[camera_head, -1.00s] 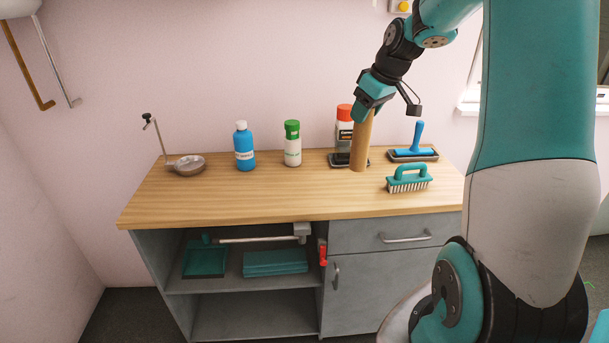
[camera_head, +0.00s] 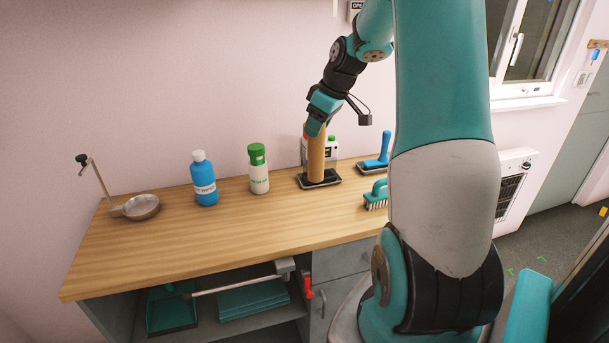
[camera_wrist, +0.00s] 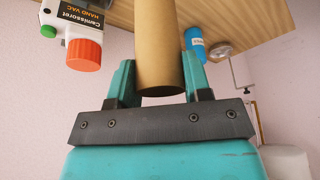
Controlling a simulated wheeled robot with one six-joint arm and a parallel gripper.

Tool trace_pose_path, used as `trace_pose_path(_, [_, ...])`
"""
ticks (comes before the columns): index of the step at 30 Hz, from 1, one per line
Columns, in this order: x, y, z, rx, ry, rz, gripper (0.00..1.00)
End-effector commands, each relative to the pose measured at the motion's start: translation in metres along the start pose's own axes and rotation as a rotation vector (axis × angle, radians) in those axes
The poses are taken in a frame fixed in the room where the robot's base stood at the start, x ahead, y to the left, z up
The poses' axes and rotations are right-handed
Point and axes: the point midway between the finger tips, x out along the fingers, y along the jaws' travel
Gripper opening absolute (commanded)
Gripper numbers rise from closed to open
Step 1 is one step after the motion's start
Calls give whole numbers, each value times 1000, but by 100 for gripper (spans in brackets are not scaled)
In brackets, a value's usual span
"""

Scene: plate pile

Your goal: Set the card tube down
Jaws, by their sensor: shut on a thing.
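The card tube (camera_head: 316,160) is a plain brown cylinder held upright. My gripper (camera_head: 316,131) is shut on its upper end. In the wrist view the tube (camera_wrist: 160,40) runs between the two teal fingers of my gripper (camera_wrist: 160,82). In the head view the tube's lower end appears over a dark flat pad (camera_head: 332,181) on the wooden counter (camera_head: 200,235). I cannot tell whether the tube touches the pad or stands in front of it.
A white container with an orange cap (camera_wrist: 84,54) is close behind the tube. A green-capped bottle (camera_head: 259,175), a blue bottle (camera_head: 204,185) and a metal pan (camera_head: 142,207) stand left. A blue-handled tool (camera_head: 378,160) and a teal brush (camera_head: 376,195) lie right. The front-left counter is bare.

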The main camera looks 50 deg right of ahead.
Motion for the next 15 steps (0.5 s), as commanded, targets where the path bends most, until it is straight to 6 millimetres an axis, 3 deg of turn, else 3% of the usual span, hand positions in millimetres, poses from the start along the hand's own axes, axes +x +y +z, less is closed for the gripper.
trace_pose_path(9, [74,-1,31,2,-2,-3,12])
trace_pose_path(15, [93,-1,37,-2,0,-2,12])
